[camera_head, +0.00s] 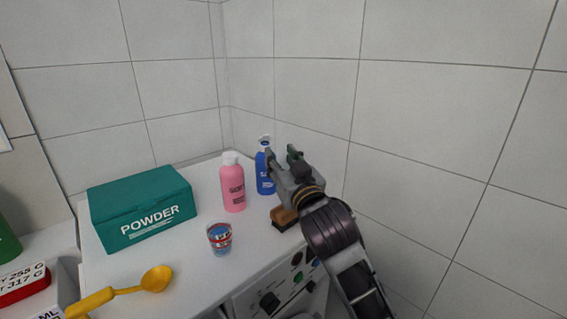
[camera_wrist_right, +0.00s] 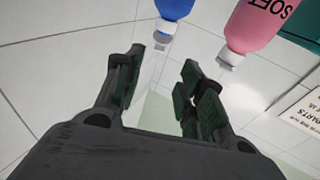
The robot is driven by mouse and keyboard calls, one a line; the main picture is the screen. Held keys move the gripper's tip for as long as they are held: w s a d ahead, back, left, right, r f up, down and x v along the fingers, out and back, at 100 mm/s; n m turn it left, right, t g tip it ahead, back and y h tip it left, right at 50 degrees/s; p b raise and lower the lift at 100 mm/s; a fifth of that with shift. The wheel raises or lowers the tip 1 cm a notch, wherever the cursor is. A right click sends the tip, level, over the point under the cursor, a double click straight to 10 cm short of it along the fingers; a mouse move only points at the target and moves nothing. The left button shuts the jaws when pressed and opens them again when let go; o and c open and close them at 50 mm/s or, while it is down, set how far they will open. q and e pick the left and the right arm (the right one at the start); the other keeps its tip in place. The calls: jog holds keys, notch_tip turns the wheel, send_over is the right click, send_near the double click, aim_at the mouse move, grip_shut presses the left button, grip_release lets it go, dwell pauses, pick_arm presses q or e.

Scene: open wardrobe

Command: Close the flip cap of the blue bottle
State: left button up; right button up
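The blue bottle (camera_head: 265,183) stands upright at the back right of the white top, against the tiled wall. Its white flip cap (camera_head: 264,140) seems to have its lid raised; the detail is small. My right gripper (camera_head: 281,155) is open and empty, just right of the bottle's upper part, and one finger overlaps the bottle in the head view. In the right wrist view, the blue bottle (camera_wrist_right: 174,8) and its white cap (camera_wrist_right: 164,28) show beyond the gap between the spread fingers (camera_wrist_right: 163,62), apart from them. My left gripper is not in view.
A pink bottle (camera_head: 233,188) stands close left of the blue one. A brush (camera_head: 284,219) lies below my right gripper. A glass (camera_head: 220,237), a green POWDER box (camera_head: 143,208) and a yellow scoop (camera_head: 155,279) are further left. Tiled wall borders the right side.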

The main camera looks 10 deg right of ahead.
jog(key=shift+s+d, duration=0.1)
jog(key=shift+s, duration=0.5)
